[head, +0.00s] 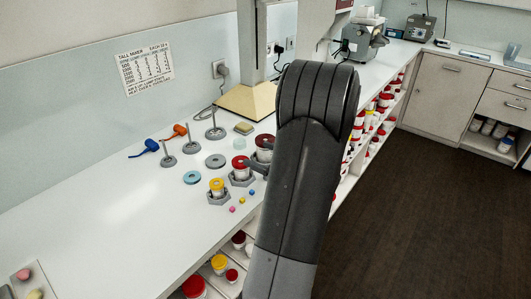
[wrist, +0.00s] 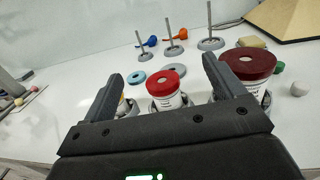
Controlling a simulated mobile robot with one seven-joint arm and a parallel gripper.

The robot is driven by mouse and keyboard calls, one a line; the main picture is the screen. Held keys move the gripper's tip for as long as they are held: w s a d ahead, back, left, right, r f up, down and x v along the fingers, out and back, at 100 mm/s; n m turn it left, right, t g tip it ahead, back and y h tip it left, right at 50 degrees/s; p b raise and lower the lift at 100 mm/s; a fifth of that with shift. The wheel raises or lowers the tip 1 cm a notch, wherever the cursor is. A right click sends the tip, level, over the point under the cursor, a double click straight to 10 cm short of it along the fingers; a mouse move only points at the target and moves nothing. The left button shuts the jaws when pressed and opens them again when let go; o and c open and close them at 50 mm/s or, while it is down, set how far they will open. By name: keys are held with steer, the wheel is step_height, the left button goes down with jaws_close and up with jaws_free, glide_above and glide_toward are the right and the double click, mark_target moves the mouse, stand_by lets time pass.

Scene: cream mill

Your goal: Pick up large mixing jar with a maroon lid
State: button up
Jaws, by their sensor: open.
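The large mixing jar with a maroon lid (wrist: 248,64) is at the right in the wrist view, white-bodied, with its lower part hidden by my gripper. In the head view its dark lid (head: 265,140) shows just left of my arm, which hides part of the jar. My gripper (wrist: 163,68) is open. Its right finger overlaps the left edge of the maroon-lidded jar in the wrist view. A smaller jar with a bright red lid (wrist: 165,84) appears between the fingers. I see nothing held, and I cannot tell whether a finger touches either jar.
A yellow-lidded jar (head: 217,186) stands in a grey holder to the front left. Upright rods on round bases (head: 215,133), flat rings (head: 192,177) and small coloured cubes (head: 242,200) lie around. A beige stand base (head: 246,101) is behind.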

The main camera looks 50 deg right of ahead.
steer(key=d+n+g+y, duration=0.3)
steer(key=d+n+y, duration=0.4)
steer(key=d, duration=1)
steer(key=shift+m+g+y, duration=0.3)
steer(key=shift+m+y, duration=0.2)
steer(key=shift+y, duration=0.3)
steer(key=f, duration=0.3)
steer(key=s+f, duration=0.1)
steer(key=f, duration=0.1)
steer(key=shift+d, duration=0.3)
steer(key=shift+w+a+f, duration=0.1)
steer(key=shift+f, duration=0.05)
steer(key=x, duration=0.5)
steer(key=shift+w+a, duration=0.15)
steer(key=x, duration=0.5)
steer(key=shift+a+f, duration=0.1)
steer(key=shift+f, duration=0.3)
steer(key=c, duration=1.8)
